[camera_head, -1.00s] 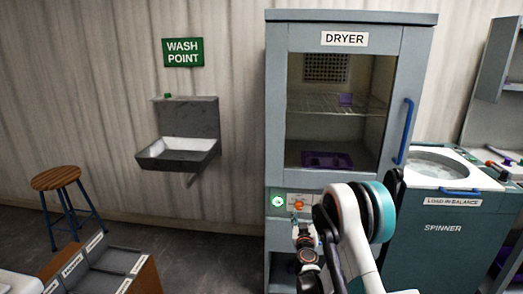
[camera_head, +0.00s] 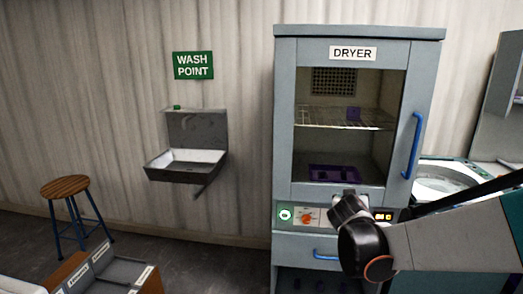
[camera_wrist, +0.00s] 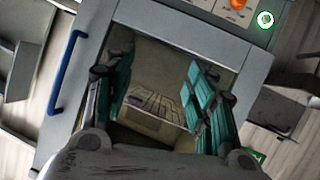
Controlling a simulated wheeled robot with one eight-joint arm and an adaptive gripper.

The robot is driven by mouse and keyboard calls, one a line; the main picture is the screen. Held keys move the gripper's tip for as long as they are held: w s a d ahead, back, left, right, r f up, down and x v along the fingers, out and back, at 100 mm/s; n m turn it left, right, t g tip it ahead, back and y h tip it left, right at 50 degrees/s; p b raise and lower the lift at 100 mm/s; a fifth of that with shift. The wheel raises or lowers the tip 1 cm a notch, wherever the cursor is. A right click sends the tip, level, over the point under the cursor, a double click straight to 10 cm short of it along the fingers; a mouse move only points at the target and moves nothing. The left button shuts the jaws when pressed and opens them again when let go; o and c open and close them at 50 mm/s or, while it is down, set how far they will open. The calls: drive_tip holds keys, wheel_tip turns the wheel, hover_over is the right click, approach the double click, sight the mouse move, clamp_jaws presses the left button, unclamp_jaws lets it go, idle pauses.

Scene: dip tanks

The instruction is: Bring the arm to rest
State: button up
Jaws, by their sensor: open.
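In the wrist view my gripper (camera_wrist: 160,108) is open and empty, with its teal-padded fingers spread wide apart. The dryer's glass front and its interior show between and beyond the fingers. In the head view my arm (camera_head: 440,240) reaches in from the right edge, and its wrist end (camera_head: 355,235) is in front of the dryer's control panel. The fingers cannot be made out in the head view.
The dryer (camera_head: 437,75) has its door shut, with purple items (camera_head: 334,173) inside and a blue door handle (camera_head: 413,146). A spinner (camera_head: 440,180) stands at right, partly behind my arm. A wash basin (camera_head: 185,165) and stool (camera_head: 65,186) are at left.

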drive_tip(key=s+a+f+n+g+y, duration=0.1)
drive_tip(key=s+a+g+y, duration=0.1)
drive_tip(key=s, duration=1.5)
drive_tip(key=s+a+f+n+g+y, duration=0.1)
drive_tip(key=s+a+g+y, duration=0.2)
drive_tip(key=s, duration=1.4)
drive_tip(key=shift+a+f, duration=0.4)
drive_tip(key=shift+a, duration=0.5)
